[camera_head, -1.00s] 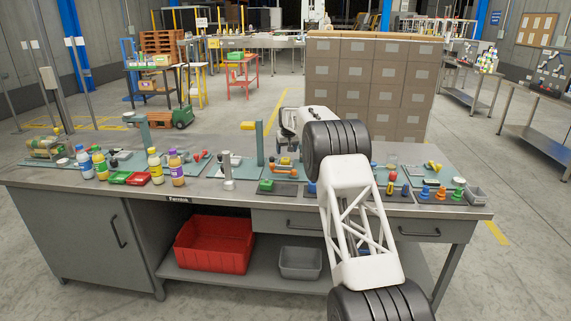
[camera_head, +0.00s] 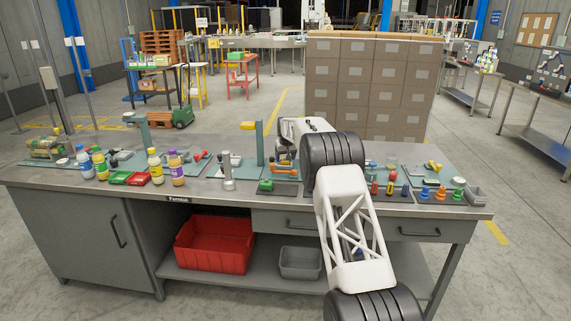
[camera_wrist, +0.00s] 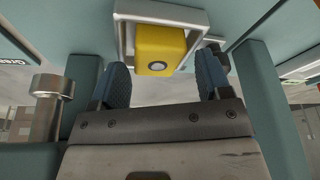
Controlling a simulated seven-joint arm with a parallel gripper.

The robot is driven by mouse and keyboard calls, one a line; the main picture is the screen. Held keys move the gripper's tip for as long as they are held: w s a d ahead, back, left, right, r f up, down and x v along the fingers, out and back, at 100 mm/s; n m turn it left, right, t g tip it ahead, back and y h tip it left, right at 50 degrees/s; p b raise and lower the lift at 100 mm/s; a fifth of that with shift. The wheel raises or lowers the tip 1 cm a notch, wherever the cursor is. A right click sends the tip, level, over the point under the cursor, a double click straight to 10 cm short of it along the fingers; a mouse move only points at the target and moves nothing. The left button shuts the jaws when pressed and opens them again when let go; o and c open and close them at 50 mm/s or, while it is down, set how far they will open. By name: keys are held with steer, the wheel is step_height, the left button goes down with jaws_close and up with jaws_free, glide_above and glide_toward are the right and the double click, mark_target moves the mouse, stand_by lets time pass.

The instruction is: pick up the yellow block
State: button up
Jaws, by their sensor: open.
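The yellow block (camera_wrist: 160,50) shows at the top middle of the wrist view, with a round grey spot on its near face. It sits inside a pale grey frame (camera_wrist: 124,30). My gripper (camera_wrist: 162,76) is open, its two dark blue fingers apart. The block appears between and just beyond the fingertips, and I see no finger touching it. My arm hides the gripper there.
Teal uprights (camera_wrist: 270,100) flank the gripper in the wrist view, with a metal cylinder (camera_wrist: 50,95) at left. The grey workbench (camera_head: 225,199) carries bottles (camera_head: 176,168), small trays and coloured parts. Stacked cartons (camera_head: 370,85) stand behind it.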

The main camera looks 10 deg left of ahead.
mark_target(284, 158)
stand_by(0.6)
steer(key=c, duration=1)
steer(key=shift+r, duration=2)
steer(key=shift+s+d+f, duration=0.1)
steer(key=shift+s+f, duration=0.1)
steer(key=shift+s, duration=0.1)
steer(key=shift+s+d+r, duration=0.2)
steer(key=shift+s+d, duration=0.45)
steer(key=shift+s, duration=1.8)
steer(key=shift+s+d+r, duration=0.25)
steer(key=shift+s+d, duration=0.4)
steer(key=shift+s, duration=1.85)
steer(key=shift+s+d+r, duration=0.2)
steer(key=shift+s+d, duration=0.45)
steer(key=shift+s, duration=1.8)
